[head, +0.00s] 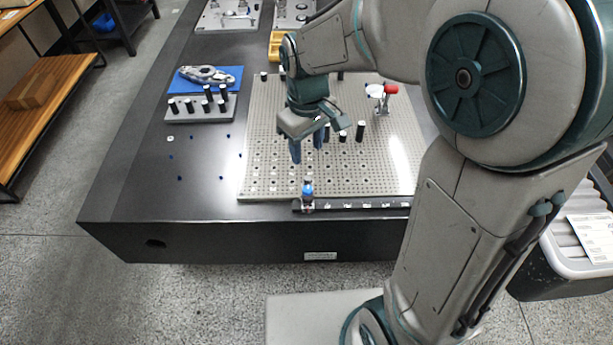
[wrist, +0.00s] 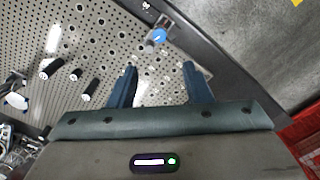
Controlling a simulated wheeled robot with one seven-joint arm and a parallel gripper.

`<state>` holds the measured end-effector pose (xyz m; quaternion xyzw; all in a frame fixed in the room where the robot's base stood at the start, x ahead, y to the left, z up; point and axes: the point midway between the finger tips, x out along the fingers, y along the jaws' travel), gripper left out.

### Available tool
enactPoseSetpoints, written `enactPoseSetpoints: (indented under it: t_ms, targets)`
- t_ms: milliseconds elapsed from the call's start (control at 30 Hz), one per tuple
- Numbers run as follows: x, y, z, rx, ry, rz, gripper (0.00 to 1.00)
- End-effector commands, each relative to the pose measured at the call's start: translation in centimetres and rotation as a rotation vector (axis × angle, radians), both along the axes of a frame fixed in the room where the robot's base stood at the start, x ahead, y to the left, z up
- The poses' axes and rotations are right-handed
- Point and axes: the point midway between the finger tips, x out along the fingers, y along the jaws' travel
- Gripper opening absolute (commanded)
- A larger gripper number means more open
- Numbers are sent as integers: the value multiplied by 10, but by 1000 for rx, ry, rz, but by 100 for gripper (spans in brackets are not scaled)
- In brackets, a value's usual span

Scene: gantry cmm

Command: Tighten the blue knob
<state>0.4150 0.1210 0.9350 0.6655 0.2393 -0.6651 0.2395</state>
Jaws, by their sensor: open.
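The blue knob (head: 308,187) sits at the front edge of the perforated plate, at the left end of a dark rail, in the head view. It also shows in the wrist view (wrist: 158,36) as a round blue cap on a small metal fitting, beyond my fingertips. My gripper (head: 308,152) is above the plate, a little behind the knob, with its fingers pointing down. In the wrist view the two blue-grey fingers (wrist: 160,68) are spread wide with nothing between them. The knob is apart from both fingers.
The perforated plate (head: 262,150) lies on a black table (head: 130,180). Black posts (head: 360,131) and a red-topped clamp (head: 389,90) stand behind my gripper. A blue mat (head: 232,73) with a metal part and a grey block of posts (head: 190,118) lie left. The front left table area is mostly clear.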

Motion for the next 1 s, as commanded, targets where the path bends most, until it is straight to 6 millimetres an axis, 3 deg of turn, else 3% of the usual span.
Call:
enactPoseSetpoints:
  t_ms: [167, 600, 800, 1000]
  targets:
    - [0, 0, -22, -2, 6, 2, 45]
    - [-1, 0, -111, -2, 5, 0, 45]
    - [0, 0, -132, -1, 3, 0, 45]
    - [0, 0, -136, 0, 0, 0, 45]
